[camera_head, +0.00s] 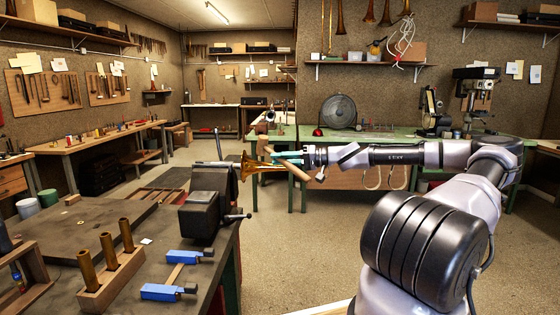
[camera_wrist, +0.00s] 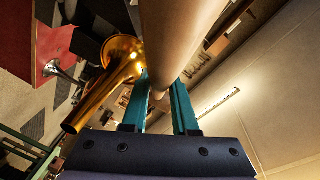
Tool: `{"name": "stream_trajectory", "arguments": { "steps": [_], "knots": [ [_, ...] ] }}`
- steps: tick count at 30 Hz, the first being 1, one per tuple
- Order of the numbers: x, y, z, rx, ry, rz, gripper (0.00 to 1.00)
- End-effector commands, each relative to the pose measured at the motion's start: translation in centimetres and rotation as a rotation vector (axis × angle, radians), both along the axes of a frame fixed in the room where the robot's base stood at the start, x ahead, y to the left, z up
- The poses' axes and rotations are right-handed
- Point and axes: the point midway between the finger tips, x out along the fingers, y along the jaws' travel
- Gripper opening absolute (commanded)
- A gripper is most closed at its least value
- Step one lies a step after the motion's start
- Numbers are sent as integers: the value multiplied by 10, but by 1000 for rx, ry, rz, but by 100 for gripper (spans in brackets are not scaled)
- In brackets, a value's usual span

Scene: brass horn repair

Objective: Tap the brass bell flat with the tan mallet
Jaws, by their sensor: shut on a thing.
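My gripper (camera_head: 284,157) has teal fingers and reaches in from the right in the head view. It is shut on the tan mallet (camera_head: 291,168), whose pale wooden length slants across the fingers. In the wrist view the mallet (camera_wrist: 185,35) is a large tan cylinder running up from between the fingers (camera_wrist: 167,92). The bell also shows in the wrist view (camera_wrist: 108,80), left of the mallet. I cannot tell whether mallet and bell touch.
The dark vise (camera_head: 203,214) stands at the right edge of the dark workbench (camera_head: 65,228). Two blue clamps (camera_head: 170,292) and a wooden rack with brass tubes (camera_head: 110,280) lie nearby. A green bench (camera_head: 385,141) runs along the back. The floor (camera_head: 310,225) between is clear.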

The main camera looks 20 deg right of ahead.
Motion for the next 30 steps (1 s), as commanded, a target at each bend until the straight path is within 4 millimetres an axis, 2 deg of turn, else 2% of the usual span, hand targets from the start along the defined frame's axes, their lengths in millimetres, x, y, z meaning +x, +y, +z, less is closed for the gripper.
{"name": "stream_trajectory", "arguments": {
  "steps": [13, 17, 24, 30],
  "knots": [
    [1, 0, -1, 1, 0, 0, 0],
    [3, 1, -8, 2, 0, 0, 0],
    [11, 5, -37, 3, 1, 0, 0],
    [10, 4, -35, 0, 0, -1, 0]
  ]
}}
